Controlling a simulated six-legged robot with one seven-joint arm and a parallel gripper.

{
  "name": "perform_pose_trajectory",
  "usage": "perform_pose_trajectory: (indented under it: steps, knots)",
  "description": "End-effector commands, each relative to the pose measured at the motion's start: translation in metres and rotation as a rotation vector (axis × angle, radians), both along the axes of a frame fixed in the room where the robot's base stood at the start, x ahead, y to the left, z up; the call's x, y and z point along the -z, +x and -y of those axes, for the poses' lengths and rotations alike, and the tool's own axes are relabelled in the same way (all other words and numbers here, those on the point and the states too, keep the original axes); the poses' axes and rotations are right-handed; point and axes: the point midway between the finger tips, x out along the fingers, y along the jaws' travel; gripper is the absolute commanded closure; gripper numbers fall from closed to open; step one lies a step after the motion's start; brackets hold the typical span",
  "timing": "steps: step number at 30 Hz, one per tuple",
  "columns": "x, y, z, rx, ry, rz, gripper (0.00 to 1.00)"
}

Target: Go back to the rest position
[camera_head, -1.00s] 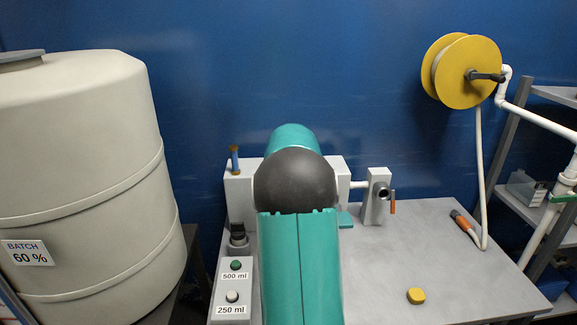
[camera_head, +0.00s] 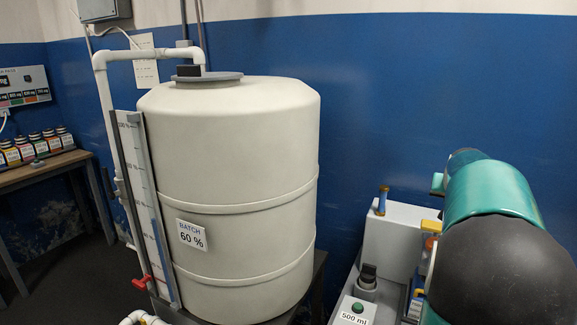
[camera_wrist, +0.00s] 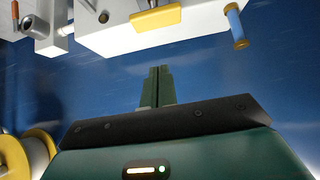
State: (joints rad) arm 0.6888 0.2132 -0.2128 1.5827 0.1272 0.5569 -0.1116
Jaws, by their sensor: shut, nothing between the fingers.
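My gripper (camera_wrist: 156,88) shows in the wrist view with its two green fingers together and nothing between them. It is apart from the white machine (camera_wrist: 180,25), whose yellow part (camera_wrist: 156,18) and blue cylinder with brown ends (camera_wrist: 235,25) show at the top of that view. In the head view my teal and dark arm fills the right side and hides part of the same white machine (camera_head: 398,240). My gripper is not visible in the head view.
A large cream tank (camera_head: 240,150) labelled 60 % stands on a dark stand, with a level gauge and red valve (camera_head: 141,282) at its left. A bench with several bottles (camera_head: 38,145) is far left. A yellow reel (camera_wrist: 15,160) shows in the wrist view.

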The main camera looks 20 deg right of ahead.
Motion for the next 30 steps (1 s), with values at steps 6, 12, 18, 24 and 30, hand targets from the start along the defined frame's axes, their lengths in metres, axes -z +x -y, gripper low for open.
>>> perform_pose_trajectory:
  steps: [6, 12, 18, 24, 30]
  knots:
    - [-0.005, 0.008, -0.032, -0.044, 0.017, -0.001, 1.00]
    - [-0.013, 0.017, -0.155, -0.208, 0.077, -0.020, 1.00]
    - [-0.005, -0.006, -0.290, -0.406, 0.129, -0.074, 1.00]
    - [0.019, -0.060, -0.403, -0.600, 0.151, -0.150, 1.00]
    - [0.055, -0.126, -0.478, -0.764, 0.143, -0.236, 1.00]
